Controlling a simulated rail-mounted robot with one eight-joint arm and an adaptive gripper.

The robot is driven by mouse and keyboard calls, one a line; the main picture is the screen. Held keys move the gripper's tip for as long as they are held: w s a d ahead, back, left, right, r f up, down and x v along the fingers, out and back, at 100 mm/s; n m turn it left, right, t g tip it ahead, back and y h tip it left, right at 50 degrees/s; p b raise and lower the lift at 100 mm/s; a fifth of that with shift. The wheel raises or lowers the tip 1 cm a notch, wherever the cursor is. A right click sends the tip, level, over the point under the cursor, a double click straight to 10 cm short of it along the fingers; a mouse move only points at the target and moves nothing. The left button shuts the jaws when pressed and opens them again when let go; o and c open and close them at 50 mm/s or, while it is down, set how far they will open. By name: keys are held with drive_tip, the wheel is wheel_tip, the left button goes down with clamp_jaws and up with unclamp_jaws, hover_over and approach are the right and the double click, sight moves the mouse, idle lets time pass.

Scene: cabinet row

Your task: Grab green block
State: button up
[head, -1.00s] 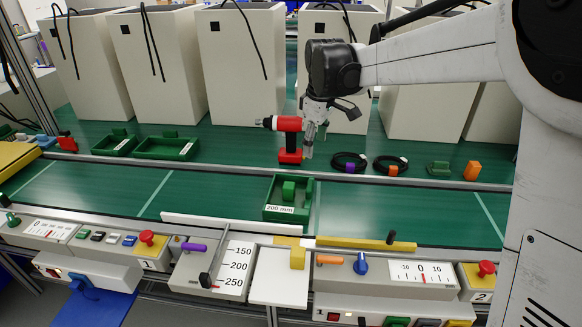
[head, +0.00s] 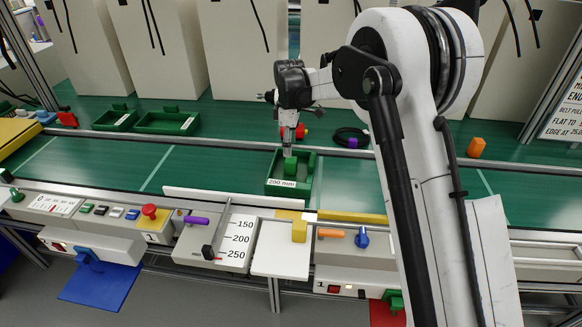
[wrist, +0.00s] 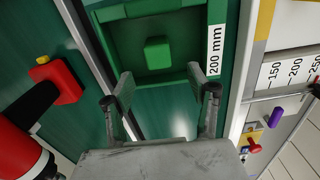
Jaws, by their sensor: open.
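The green block (head: 290,165) stands inside a green tray (head: 276,187) labelled 200 mm, on the green conveyor. My gripper (head: 289,152) points down over the tray's back part, near the block. In the wrist view the block (wrist: 158,53) lies on the tray floor, beyond the fingertips. My gripper (wrist: 163,88) is open there, its two fingers apart with nothing between them. The tray's rim (wrist: 215,25) shows around the block. In the head view my gripper partly hides the block's top.
A red and black drill (wrist: 62,84) lies left of my fingers in the wrist view. Two empty green trays (head: 165,122) are at the back left.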

sight(291, 159)
drive_tip(key=f, duration=0.9)
drive_tip(key=shift+w+d+b, duration=0.1)
drive_tip(key=shift+d+b, duration=0.1)
drive_tip(key=shift+b, duration=0.15)
drive_tip(key=c, duration=1.3)
drive_tip(key=shift+r, duration=0.1)
